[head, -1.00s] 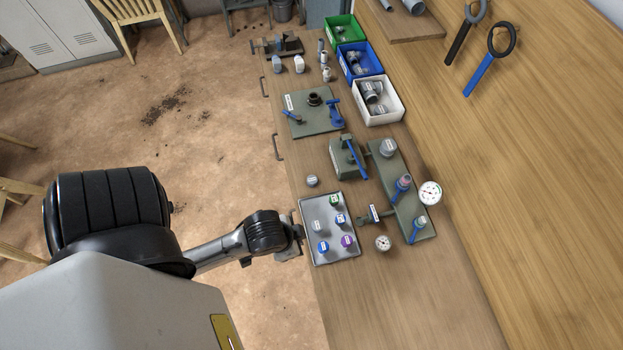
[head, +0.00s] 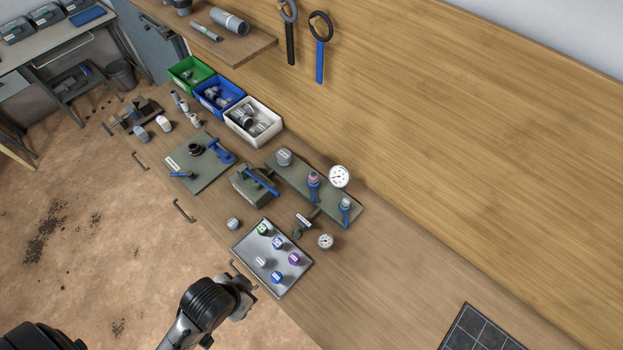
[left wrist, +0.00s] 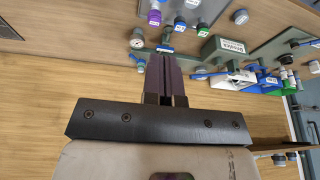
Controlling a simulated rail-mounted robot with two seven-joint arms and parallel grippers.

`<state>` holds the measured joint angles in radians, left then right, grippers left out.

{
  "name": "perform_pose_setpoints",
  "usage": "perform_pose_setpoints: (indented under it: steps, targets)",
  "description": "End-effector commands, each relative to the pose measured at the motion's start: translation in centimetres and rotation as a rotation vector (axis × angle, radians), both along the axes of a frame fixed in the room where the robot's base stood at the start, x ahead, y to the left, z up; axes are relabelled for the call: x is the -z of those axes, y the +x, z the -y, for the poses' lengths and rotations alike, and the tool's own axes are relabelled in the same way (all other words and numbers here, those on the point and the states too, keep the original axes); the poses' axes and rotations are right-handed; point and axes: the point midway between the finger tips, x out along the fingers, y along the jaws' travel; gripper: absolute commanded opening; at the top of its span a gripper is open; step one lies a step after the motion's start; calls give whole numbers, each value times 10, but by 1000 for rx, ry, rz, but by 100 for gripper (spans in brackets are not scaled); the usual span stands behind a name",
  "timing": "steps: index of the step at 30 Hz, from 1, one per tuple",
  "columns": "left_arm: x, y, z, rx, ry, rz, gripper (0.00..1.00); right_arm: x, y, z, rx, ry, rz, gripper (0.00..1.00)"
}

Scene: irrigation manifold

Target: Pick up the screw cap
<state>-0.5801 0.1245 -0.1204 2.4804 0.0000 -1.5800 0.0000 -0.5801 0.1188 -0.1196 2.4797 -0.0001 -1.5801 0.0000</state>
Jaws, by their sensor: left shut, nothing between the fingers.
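Several small caps with coloured or grey tops stand on a grey tray (head: 246,252): a green cap (head: 262,229), a blue cap (head: 278,243), a purple cap (head: 294,258), a grey cap (head: 261,262) and another blue cap (head: 277,277). A loose grey cap (head: 233,223) stands on the bench just left of the tray. I cannot tell which one is the screw cap. My left gripper (head: 241,291) is at the tray's near-left side, apart from the caps. In the left wrist view its fingers (left wrist: 167,75) are together and empty. My right gripper is not in view.
Behind the tray are a green valve block (head: 249,187), a green plate with valves (head: 329,196) and a dial gauge (head: 325,241). Green, blue and white bins (head: 252,128) stand at the back left. A dark grid mat (head: 480,332) lies at the right. Bench between is clear.

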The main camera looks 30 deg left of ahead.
Motion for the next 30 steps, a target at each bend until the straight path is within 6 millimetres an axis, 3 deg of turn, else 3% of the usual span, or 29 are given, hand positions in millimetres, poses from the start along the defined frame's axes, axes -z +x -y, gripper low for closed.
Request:
perform_pose_setpoints:
  steps: [14,30]
  targets:
    - [0,0,0,0,0,-1,0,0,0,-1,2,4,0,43]
    - [0,0,3,-7,-10,0,52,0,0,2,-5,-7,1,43]
